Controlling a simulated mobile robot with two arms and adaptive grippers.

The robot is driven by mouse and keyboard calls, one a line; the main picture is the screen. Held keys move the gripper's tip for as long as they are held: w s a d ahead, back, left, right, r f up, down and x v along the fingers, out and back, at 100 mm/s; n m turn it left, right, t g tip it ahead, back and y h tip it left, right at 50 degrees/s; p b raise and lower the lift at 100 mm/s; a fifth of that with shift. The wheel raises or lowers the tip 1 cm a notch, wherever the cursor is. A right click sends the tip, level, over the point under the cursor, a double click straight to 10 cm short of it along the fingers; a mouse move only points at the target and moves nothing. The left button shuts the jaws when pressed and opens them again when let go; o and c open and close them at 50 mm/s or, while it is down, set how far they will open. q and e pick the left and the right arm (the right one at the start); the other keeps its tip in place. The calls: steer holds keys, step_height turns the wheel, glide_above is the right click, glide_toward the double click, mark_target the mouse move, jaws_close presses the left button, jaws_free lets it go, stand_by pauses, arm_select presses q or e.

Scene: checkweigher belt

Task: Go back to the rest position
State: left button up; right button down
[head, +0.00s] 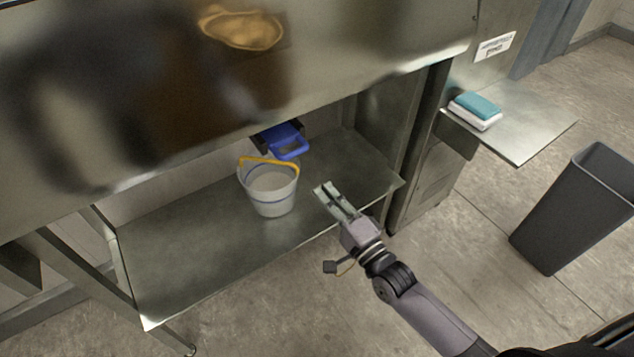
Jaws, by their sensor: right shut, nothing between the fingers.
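My right gripper (334,199) reaches in from the lower right of the head view. Its fingers are shut with nothing between them. It hangs near the front right part of the lower metal shelf (195,270), to the right of a pale grey bucket (271,190) and apart from it. The bucket stands upright on the shelf with its yellow handle raised. My left gripper does not show in the head view.
Above the shelf is a large shiny metal panel (340,60). A blue-handled item (285,139) is behind the bucket. At right, a side shelf (530,125) holds a teal-and-white stack (477,107). A dark grey bin (570,215) stands on the floor, with open floor around it.

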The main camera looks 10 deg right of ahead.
steer(key=s+d+f+n+g+h, duration=0.2)
steer(key=s+d+f+n+g, duration=0.15)
steer(key=f, duration=0.75)
steer(key=s+d+f+n+g+h, duration=0.15)
steer(key=s+f, duration=0.35)
steer(key=f, duration=0.7)
steer(key=s+d+f+n+g+h, duration=0.25)
steer(key=s+f, duration=0.25)
steer(key=f, duration=0.6)
steer(key=s+f+n+g, duration=0.3)
steer(key=s+f, duration=0.3)
steer(key=s, duration=0.4)
steer(key=s+d+f+n+g, duration=0.1)
steer(key=s+f+n+g, duration=0.1)
steer(key=s+f, duration=0.4)
steer(key=s+d+f+n+g+h, duration=0.1)
steer(key=s+f+n+g, duration=0.2)
steer(key=s, duration=1.1)
step_height(320, 180, down, 4)
steer(key=shift+s+d+r+n+g, duration=0.15)
steer(key=shift+d+n+g, duration=0.15)
steer(key=shift+g, duration=0.75)
